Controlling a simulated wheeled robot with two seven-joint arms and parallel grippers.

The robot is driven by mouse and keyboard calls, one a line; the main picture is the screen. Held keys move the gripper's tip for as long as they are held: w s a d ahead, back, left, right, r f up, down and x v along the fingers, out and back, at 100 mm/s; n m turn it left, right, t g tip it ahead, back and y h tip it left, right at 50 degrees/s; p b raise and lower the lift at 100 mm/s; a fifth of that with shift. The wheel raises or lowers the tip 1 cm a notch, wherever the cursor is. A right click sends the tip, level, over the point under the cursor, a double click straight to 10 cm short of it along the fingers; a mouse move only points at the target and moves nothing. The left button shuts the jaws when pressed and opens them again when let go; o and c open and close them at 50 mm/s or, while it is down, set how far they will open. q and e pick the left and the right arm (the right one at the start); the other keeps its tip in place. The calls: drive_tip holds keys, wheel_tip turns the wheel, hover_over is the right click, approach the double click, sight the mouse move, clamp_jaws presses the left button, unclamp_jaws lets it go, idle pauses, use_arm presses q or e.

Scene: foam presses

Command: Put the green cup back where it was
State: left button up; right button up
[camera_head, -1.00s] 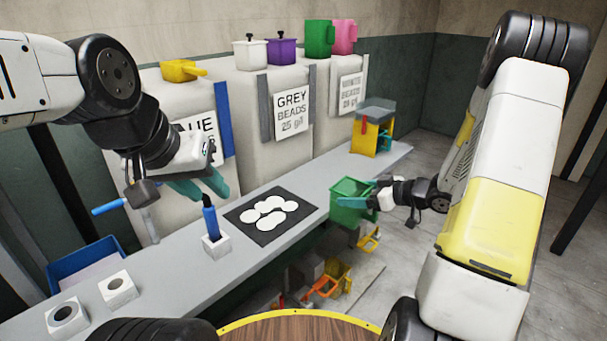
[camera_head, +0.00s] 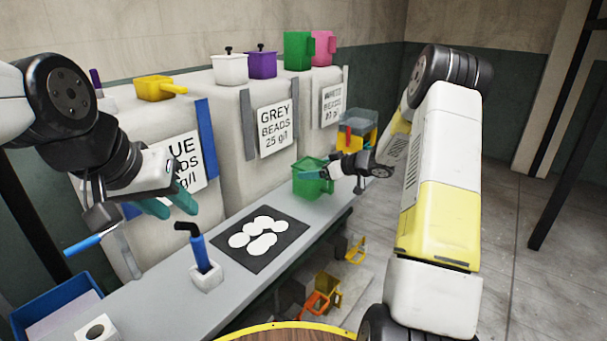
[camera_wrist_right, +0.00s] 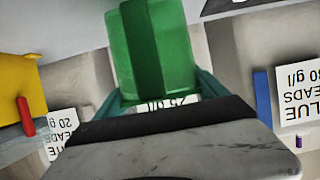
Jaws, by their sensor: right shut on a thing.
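The green cup (camera_head: 309,181) is held by my right gripper (camera_head: 328,175) over the far part of the grey counter, in front of the grey beads bin. In the right wrist view the green cup (camera_wrist_right: 150,55) sits between the teal fingers of my right gripper (camera_wrist_right: 157,95). I cannot tell whether its base touches the counter. Another green cup (camera_head: 297,51) stands on top of the bins beside a pink cup (camera_head: 322,48). My left gripper (camera_head: 166,205) hangs above the near counter, its teal fingers apart and empty.
A black mat (camera_head: 285,247) with white discs lies on the counter. A blue tool (camera_head: 199,252) stands in a white block. A yellow and grey device (camera_head: 357,130) stands beyond the held cup. Yellow, white and purple vessels top the bins. Orange and yellow items lie below the counter.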

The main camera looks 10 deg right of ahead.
drive_tip(key=shift+w+a, duration=0.15)
drive_tip(key=shift+w, duration=0.5)
drive_tip(key=shift+w+f, duration=0.15)
drive_tip(key=shift+f, duration=0.75)
drive_tip(key=shift+w+f, duration=0.15)
drive_tip(key=shift+f, duration=0.75)
drive_tip(key=shift+f, duration=0.15)
drive_tip(key=o, duration=1.3)
